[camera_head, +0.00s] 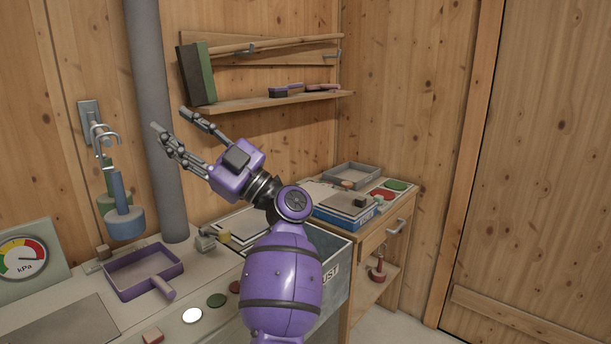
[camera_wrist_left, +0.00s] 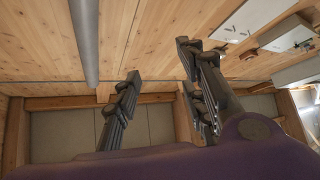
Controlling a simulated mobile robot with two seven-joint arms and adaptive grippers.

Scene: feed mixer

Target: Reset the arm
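My left gripper (camera_head: 172,133) is raised in front of the wooden wall and the grey pipe, above the workbench. Its dark fingers are spread apart with nothing between them. The left wrist view shows the same open fingers (camera_wrist_left: 160,95) with planks and grey panels behind them. My purple left arm crosses the middle of the head view and hides part of the bench and of a grey bin. My right gripper is in neither view.
A purple tray (camera_head: 145,271), a pressure gauge (camera_head: 22,258) and coloured buttons (camera_head: 217,300) are on the bench. Blue and green hanging tools (camera_head: 124,219) are left of the pipe (camera_head: 155,120). A shelf (camera_head: 270,101) and a wooden cabinet (camera_head: 372,243) stand behind my arm.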

